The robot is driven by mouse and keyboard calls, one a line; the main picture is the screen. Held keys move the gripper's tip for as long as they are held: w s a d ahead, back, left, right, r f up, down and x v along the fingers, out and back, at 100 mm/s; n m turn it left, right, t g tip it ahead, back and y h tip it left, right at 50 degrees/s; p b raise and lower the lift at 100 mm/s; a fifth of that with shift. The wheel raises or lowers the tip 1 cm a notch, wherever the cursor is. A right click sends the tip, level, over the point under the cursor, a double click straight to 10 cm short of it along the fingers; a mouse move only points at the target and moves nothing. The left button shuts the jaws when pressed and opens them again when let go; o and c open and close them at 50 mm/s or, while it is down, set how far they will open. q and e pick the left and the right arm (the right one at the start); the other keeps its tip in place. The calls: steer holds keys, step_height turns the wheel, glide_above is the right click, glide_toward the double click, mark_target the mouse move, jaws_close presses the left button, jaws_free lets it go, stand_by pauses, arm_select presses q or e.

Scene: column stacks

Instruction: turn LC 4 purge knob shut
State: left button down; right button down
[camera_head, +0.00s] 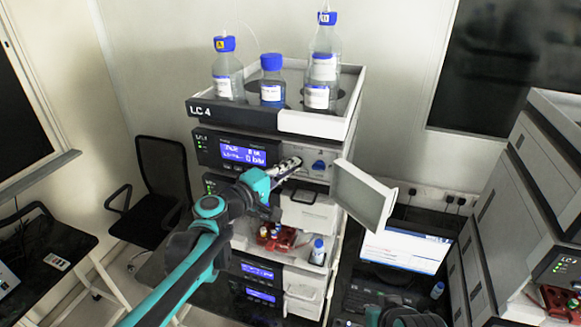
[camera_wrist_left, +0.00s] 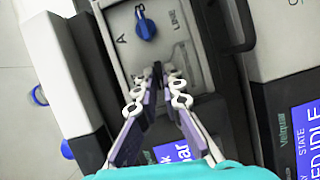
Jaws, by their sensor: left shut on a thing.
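The LC 4 stack (camera_head: 245,118) stands in the middle of the head view, with its top pump module's door (camera_head: 362,195) swung open to the right. My left gripper (camera_head: 297,162) reaches the module's front panel beside the display. In the left wrist view, its fingertips (camera_wrist_left: 159,76) are closed together on a small dark knob at the panel, taken as the purge knob; the fingers hide most of it, and its turn angle cannot be read. A blue knob (camera_wrist_left: 145,25) between the marks A and LINE sits apart from the fingers; it also shows in the head view (camera_head: 319,165).
Bottles with blue caps (camera_head: 271,80) stand in the tray on top. Below are a drawer (camera_head: 308,212) and a bay with red parts (camera_head: 278,240). A chair (camera_head: 160,180) is at the left.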

arm_select(q)
steer(key=m+y, duration=0.1)
steer(key=m, duration=0.2)
steer(key=m+y, duration=0.2)
steer(key=m, duration=0.1)
steer(key=m+y+p, duration=0.1)
steer(key=m+y, duration=0.1)
steer(key=m, duration=0.2)
steer(key=shift+s+d+r+g, duration=0.1)
steer(key=shift+d+r+g, duration=0.25)
steer(key=shift+r+g, duration=0.05)
steer(key=shift+m+y, duration=1)
steer(key=c, duration=1.7)
jaws_free()
steer(key=v, duration=1.2)
steer(key=shift+s+d+f, duration=0.1)
steer(key=shift+s, duration=0.05)
